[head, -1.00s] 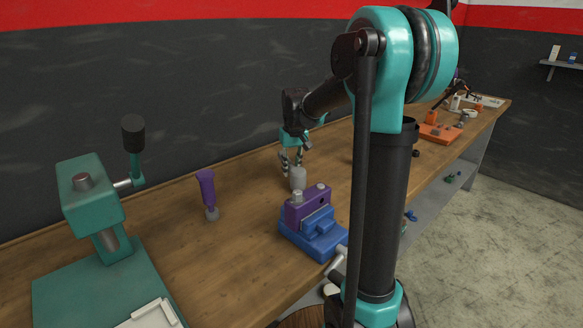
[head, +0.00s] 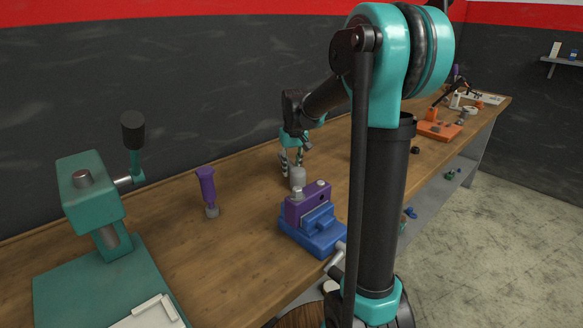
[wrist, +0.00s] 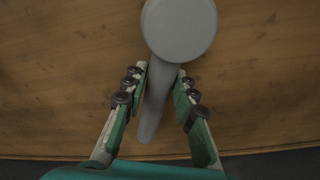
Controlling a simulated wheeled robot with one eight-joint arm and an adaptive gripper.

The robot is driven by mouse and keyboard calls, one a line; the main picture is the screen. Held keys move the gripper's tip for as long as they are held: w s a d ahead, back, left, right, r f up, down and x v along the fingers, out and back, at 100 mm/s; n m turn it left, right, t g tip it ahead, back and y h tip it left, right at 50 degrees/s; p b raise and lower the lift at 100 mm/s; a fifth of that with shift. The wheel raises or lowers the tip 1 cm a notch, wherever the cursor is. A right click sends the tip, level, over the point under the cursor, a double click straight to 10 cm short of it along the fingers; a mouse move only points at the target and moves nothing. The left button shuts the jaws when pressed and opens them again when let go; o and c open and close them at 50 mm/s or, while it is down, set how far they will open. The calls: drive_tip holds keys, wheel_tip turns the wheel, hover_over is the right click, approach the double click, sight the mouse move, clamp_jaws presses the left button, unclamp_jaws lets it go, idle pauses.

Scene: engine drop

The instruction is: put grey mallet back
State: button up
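The grey mallet (wrist: 180,28) is in the wrist view, its round head at the top and its handle running down between my fingers. In the head view its grey head (head: 298,178) stands on the bench just behind the purple and blue vise. My gripper (wrist: 162,72) is open, one finger on each side of the handle. The left finger is close to the handle and a gap shows on the right. In the head view my gripper (head: 291,168) is on the wall side of the mallet head. The handle is hidden there.
The purple and blue vise (head: 318,236) is close in front of the mallet. A purple-handled tool (head: 207,190) stands to the left. A green press (head: 95,210) is at far left. Orange items (head: 438,131) lie far right. Bare bench (head: 245,235) lies between press and vise.

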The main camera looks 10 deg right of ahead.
drive_tip(key=o, duration=0.4)
drive_tip(key=r, duration=0.4)
drive_tip(key=s+r, duration=0.1)
drive_tip(key=r, duration=0.7)
drive_tip(key=shift+s+d, duration=0.15)
drive_tip(key=shift+s, duration=0.2)
drive_tip(key=shift+s+f, duration=0.1)
